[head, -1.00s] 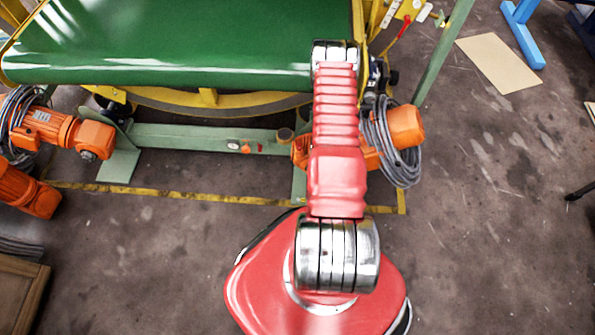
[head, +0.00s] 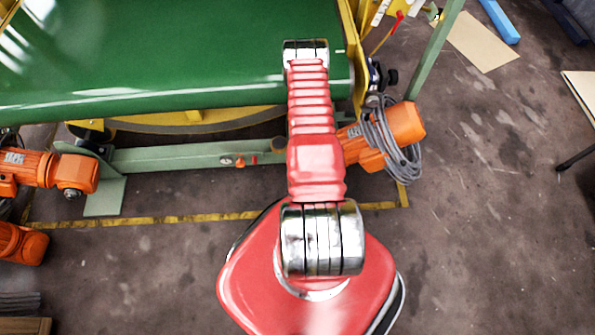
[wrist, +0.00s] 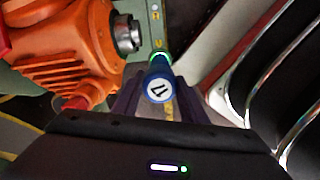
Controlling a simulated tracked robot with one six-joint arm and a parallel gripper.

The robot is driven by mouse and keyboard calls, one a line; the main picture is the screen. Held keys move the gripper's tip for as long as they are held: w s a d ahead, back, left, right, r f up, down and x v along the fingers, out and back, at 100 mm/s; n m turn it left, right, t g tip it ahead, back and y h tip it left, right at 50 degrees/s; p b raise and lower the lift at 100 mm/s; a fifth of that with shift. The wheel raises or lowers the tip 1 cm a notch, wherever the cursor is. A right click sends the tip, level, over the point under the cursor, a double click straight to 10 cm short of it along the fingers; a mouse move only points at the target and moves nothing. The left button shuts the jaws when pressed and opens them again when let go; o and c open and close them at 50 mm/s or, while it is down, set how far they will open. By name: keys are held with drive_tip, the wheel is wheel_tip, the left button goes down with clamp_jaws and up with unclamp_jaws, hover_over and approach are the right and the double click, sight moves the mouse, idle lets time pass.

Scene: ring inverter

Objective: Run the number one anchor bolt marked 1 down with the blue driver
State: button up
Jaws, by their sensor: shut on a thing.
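In the wrist view my gripper (wrist: 158,98) is shut on the blue driver (wrist: 160,70). The driver points away from the camera, its round white end label with a dark mark towards me and a bright green ring beyond it. The driver's tip is hidden, and I cannot make out the number one anchor bolt or tell whether the tip touches anything. In the head view my red arm hides the gripper and driver.
An orange motor (wrist: 75,45) is close left of the driver in the wrist view; it also shows with a grey cable coil in the head view (head: 400,125). The green conveyor belt (head: 150,60) is ahead. Open floor (head: 480,200) lies to the right.

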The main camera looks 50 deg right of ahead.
drive_tip(key=shift+w, duration=0.15)
drive_tip(key=shift+d, duration=0.15)
drive_tip(key=shift+f, duration=4.25)
idle(1.0)
drive_tip(key=shift+r, duration=2.55)
drive_tip(key=shift+s, duration=0.25)
